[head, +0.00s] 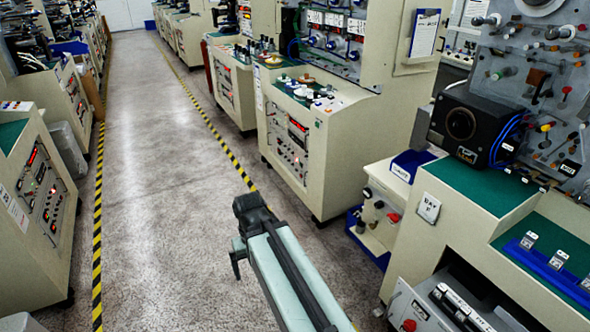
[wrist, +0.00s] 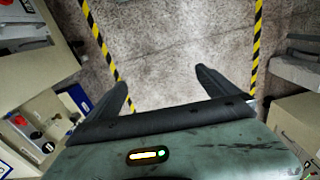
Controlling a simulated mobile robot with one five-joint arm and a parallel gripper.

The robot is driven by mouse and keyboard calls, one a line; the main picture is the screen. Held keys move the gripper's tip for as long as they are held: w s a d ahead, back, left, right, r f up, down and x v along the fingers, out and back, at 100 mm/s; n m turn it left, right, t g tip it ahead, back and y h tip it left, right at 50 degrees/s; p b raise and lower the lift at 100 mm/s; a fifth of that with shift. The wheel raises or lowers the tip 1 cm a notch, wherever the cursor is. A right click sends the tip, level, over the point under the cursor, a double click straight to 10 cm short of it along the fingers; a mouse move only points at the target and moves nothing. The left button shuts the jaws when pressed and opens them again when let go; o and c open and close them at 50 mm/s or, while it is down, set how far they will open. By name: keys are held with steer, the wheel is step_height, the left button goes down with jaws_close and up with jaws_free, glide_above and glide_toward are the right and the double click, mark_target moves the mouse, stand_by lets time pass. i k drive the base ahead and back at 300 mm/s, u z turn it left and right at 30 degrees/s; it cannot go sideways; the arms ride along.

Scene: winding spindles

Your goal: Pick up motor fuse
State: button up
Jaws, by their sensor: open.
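My gripper (wrist: 163,88) is open in the wrist view, its two dark fingers spread apart with only the floor between them. In the head view my gripper (head: 240,254) is at the end of my pale green arm, over the aisle floor and apart from every machine. I cannot pick out a motor fuse for sure in either view. Small parts too small to identify lie on the bench tops and panels at the right of the head view.
A grey aisle floor (head: 160,170) with yellow-black edge tape runs clear ahead. Cream machines line both sides. At right are a green-topped bench (head: 478,188), a black box (head: 462,125), a blue rail (head: 545,270) with labels and an open drawer (head: 415,308). A blue bin (head: 408,165) stands behind.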

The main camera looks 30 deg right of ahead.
mark_target(440, 290)
steer(key=z, duration=2.6)
